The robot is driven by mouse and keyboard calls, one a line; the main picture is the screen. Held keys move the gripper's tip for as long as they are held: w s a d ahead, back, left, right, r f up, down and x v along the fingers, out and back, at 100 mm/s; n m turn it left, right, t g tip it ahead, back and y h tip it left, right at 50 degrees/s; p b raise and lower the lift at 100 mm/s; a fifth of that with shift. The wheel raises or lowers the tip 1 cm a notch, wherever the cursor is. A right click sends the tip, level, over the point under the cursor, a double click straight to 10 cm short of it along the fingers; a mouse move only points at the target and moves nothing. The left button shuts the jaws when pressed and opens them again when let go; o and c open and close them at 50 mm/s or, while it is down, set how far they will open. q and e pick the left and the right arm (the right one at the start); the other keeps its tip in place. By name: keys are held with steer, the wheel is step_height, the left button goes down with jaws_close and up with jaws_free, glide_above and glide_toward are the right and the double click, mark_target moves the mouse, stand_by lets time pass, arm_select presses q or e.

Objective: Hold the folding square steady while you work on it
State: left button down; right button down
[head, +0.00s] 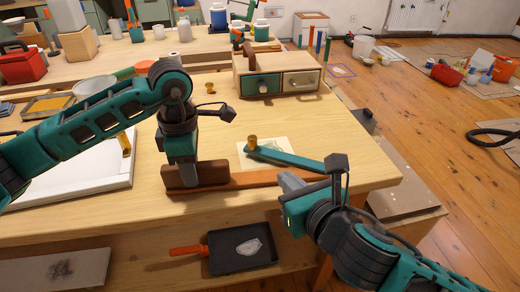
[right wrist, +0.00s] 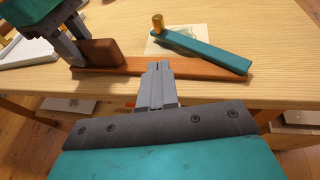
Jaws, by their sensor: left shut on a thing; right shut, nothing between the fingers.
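The folding square shows in the head view as an orange-brown strip (head: 255,179) along the table's front edge. A teal bar (head: 285,158) with a brass knob (head: 252,143) lies at an angle behind it. In the right wrist view the teal bar (right wrist: 205,52) and the strip (right wrist: 110,70) come together at their right ends. A dark brown block (head: 212,172) stands at the strip's left end. My left gripper (head: 188,178) is shut on this block. My right gripper (right wrist: 158,66) is shut and empty at the strip's front edge; I cannot tell whether it touches.
A pale sheet (head: 280,150) lies partly under the teal bar. A small drawer cabinet (head: 270,82) stands behind, and a white tray (head: 75,172) lies left. A black pan (head: 240,250) with an orange handle sits below the tabletop. Bare tabletop (head: 345,130) lies to the right.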

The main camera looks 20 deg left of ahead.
glide_toward(255, 145)
steer(key=x, duration=0.4)
steer(key=shift+w+a+f, duration=0.15)
steer(key=shift+a+f, duration=0.1)
steer(key=shift+f, duration=0.15)
steer(key=shift+w+a, duration=0.6)
steer(key=shift+w, duration=0.05)
steer(key=shift+w, duration=0.15)
